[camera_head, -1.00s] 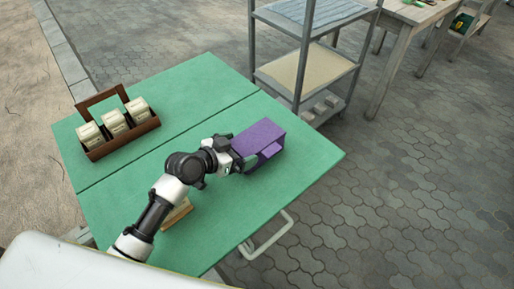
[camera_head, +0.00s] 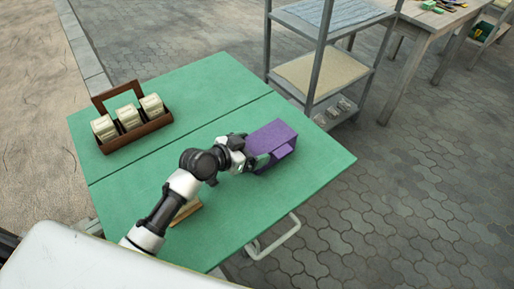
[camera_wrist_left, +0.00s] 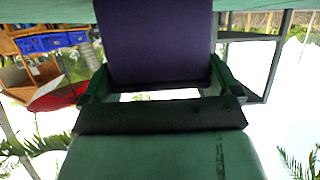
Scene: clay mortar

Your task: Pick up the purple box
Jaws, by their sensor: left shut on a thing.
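The purple box (camera_head: 272,140) is at the right part of the green table (camera_head: 228,205) in the head view. My left gripper (camera_head: 252,160) is shut on its near left side. In the left wrist view the purple box (camera_wrist_left: 158,45) fills the top middle, between the two green fingers of my left gripper (camera_wrist_left: 155,90). Whether the box touches the table is hard to tell. My right gripper is not in view.
A small wooden piece (camera_head: 186,211) lies beside my left arm. A grey shelf rack (camera_head: 320,70) stands behind the table. The table's right end is clear.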

